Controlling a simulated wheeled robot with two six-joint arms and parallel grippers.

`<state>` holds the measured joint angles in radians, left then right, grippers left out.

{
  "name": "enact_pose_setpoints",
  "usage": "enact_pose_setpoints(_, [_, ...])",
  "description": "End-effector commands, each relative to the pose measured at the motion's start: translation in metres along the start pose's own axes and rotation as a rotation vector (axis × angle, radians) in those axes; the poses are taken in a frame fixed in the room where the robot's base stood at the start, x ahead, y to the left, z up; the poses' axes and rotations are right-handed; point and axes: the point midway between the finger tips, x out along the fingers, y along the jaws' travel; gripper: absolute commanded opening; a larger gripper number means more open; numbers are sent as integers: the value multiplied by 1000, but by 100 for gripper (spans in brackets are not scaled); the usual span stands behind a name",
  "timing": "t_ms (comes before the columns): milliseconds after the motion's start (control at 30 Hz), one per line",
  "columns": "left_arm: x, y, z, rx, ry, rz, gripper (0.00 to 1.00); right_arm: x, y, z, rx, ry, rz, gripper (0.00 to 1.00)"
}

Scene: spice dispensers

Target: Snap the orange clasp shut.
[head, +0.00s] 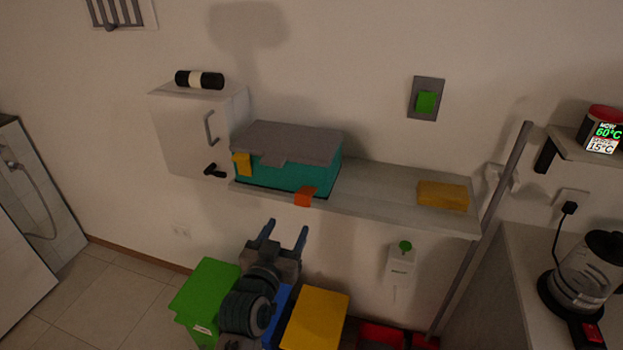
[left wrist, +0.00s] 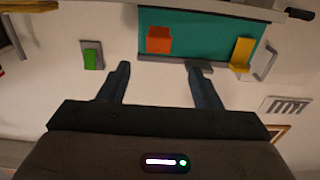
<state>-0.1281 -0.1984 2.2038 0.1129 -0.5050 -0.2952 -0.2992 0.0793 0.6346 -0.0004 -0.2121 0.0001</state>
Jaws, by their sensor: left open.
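The orange clasp (head: 305,196) sticks out at the lower front right of the teal box (head: 296,179), apart from the grey lid (head: 290,142). In the left wrist view, which is upside down, the orange clasp (left wrist: 158,40) lies over the teal front, clear of the lid edge. The lid rests down on the box. A yellow clasp (head: 241,163) at the front left reaches the lid edge. My left gripper (head: 286,232) is open and empty, in front of and below the box, touching nothing. My right gripper is not in view.
The box stands on a wall shelf (head: 388,196) with a yellow block (head: 443,195) at its right. A white cabinet (head: 196,130) adjoins at left. Green (head: 204,293) and yellow (head: 315,318) boxes stand below. A slanted post (head: 483,225) is at the right.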

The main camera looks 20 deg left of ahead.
Motion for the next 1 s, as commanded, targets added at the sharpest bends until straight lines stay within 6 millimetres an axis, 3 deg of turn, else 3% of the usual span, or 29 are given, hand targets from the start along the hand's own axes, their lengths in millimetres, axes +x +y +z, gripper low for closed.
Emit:
enact_pose_setpoints(167, [10, 1, -2, 1, -13, 5, 58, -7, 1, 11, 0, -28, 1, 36])
enact_pose_setpoints(500, [71, 1, -3, 2, -11, 4, 58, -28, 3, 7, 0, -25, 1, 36])
enact_pose_setpoints(700, [98, 1, -1, 1, -11, 3, 58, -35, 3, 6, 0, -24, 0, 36])
enact_pose_setpoints(1000, [108, 1, 1, 0, -10, 3, 58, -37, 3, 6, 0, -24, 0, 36])
